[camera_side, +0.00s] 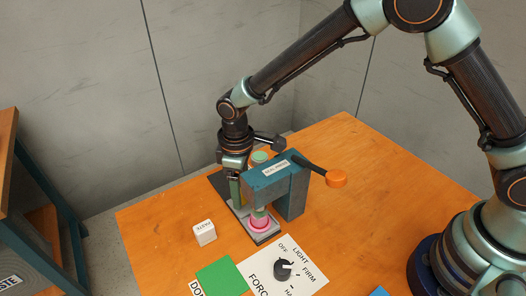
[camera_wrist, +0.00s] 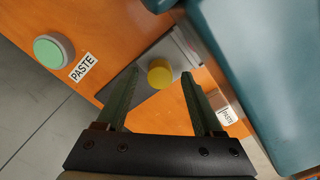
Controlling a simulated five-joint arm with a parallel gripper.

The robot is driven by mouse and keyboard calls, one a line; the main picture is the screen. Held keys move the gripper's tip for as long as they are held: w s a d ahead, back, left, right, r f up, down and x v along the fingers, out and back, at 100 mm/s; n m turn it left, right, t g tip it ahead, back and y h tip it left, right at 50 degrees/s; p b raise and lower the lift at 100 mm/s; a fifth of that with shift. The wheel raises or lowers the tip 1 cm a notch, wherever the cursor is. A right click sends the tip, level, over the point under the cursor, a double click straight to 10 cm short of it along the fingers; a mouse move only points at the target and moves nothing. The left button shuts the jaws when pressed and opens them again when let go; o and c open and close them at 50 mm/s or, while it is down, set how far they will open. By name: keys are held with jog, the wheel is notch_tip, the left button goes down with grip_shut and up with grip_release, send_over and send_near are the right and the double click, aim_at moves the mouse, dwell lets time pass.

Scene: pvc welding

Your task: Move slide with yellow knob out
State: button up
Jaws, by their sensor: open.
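The yellow knob (camera_wrist: 159,75) stands on a grey metal slide (camera_wrist: 182,54) in the wrist view. My gripper (camera_wrist: 160,72) is open, with one dark green finger on each side of the knob and gaps showing between. Whether either finger touches the knob cannot be told. In the side view my gripper (camera_side: 237,190) points down at the left of the teal press (camera_side: 272,181), low near the grey base. A pink round piece (camera_side: 260,222) sits under the press. The knob is largely hidden there by my gripper and the press.
The press has a lever with an orange knob (camera_side: 336,179) to its right. A white cube (camera_side: 204,233) stands to the left. A green button (camera_wrist: 53,52) is beside a PASTE label. A green pad (camera_side: 221,277) and a force dial (camera_side: 283,268) lie in front. The table's right side is clear.

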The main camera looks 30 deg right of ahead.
grip_shut()
dwell(1.5)
